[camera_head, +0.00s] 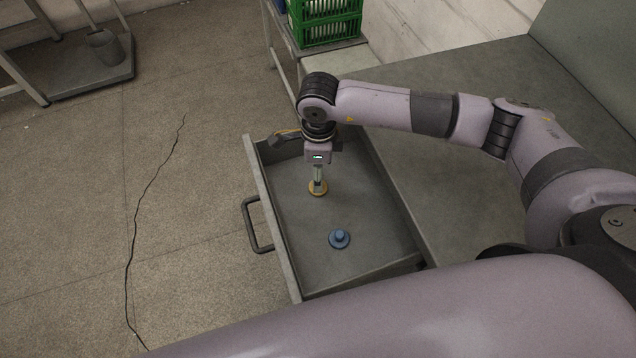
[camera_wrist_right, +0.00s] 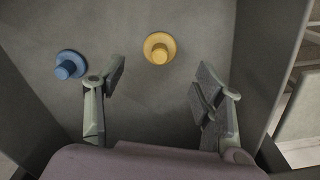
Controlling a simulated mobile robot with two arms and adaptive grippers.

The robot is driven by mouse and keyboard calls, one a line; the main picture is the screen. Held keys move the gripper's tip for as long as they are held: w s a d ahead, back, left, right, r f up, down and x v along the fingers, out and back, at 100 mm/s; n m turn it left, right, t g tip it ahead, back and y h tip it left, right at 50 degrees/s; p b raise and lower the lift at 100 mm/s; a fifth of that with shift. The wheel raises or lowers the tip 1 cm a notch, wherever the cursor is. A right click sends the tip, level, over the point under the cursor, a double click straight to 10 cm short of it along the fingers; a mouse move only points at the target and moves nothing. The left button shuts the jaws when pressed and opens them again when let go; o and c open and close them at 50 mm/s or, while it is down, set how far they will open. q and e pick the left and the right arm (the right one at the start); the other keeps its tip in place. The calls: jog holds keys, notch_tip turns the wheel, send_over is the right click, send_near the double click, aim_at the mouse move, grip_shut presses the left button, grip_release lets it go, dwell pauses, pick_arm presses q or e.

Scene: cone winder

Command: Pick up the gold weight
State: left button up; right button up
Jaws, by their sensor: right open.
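The gold weight (camera_head: 318,189) stands on the floor of an open grey drawer (camera_head: 282,226), toward its back half. In the right wrist view the gold weight (camera_wrist_right: 160,48) shows as a round disc with a knob, lying ahead of the gap between my fingers. My left gripper is not in view.
A blue weight (camera_head: 339,239) stands in the drawer nearer its front; it also shows in the wrist view (camera_wrist_right: 69,65), left of the left finger. Drawer walls surround both weights. A grey worktop (camera_head: 450,205) lies to the right. A green crate (camera_head: 325,25) stands behind.

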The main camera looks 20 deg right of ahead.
jog(key=shift+a+f+p, duration=0.1)
jog(key=shift+f+p, duration=0.45)
jog(key=shift+f, duration=2.55)
jog(key=c, duration=1.2)
